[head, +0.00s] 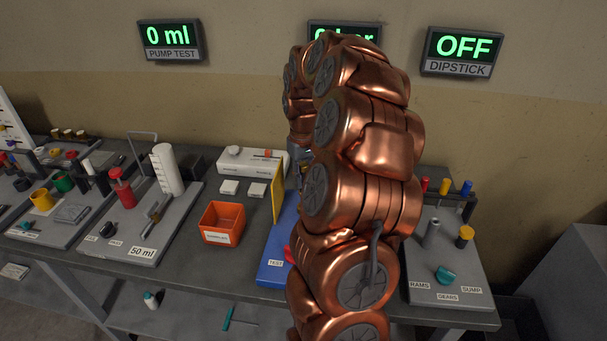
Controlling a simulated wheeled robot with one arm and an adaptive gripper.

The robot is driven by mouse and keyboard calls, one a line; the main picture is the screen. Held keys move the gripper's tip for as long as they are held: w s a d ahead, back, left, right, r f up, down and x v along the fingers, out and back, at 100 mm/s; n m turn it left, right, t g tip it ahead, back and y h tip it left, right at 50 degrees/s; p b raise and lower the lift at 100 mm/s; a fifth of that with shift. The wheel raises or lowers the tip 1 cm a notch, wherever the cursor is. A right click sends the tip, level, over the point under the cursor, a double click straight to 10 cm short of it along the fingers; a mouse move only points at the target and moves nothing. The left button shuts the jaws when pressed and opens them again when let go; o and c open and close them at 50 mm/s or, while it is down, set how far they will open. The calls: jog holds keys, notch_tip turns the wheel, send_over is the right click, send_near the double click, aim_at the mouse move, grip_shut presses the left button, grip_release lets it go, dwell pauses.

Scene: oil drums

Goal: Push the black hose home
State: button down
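I cannot pick out the black hose for certain in the head view; it may be hidden behind my copper-coloured arm. My arm covers the middle of the bench and most of the blue board marked TEST (273,272). Only a small grey piece of what looks like my gripper (297,160) shows at the arm's left edge, by the yellow upright panel (278,190). Its fingers are hidden, so I cannot see whether they are open, or touching anything. A red part (288,254) shows at the arm's edge on the blue board.
An orange bin (222,222) stands left of the blue board. A grey board (150,225) marked 50 ml holds a white cylinder (167,169) and a red-topped part (121,187). Right of my arm is another grey board (455,285) with upright parts. Displays read 0 ml and OFF.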

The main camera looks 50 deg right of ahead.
jog(key=shift+f, duration=0.6)
jog(key=shift+f, duration=0.35)
jog(key=shift+f+b, duration=0.5)
jog(key=shift+f, duration=0.25)
jog(key=shift+b, duration=0.35)
jog(key=shift+f+b, duration=0.6)
dwell(1.1)
jog(key=c, duration=0.9)
grip_release()
jog(key=shift+r, duration=0.1)
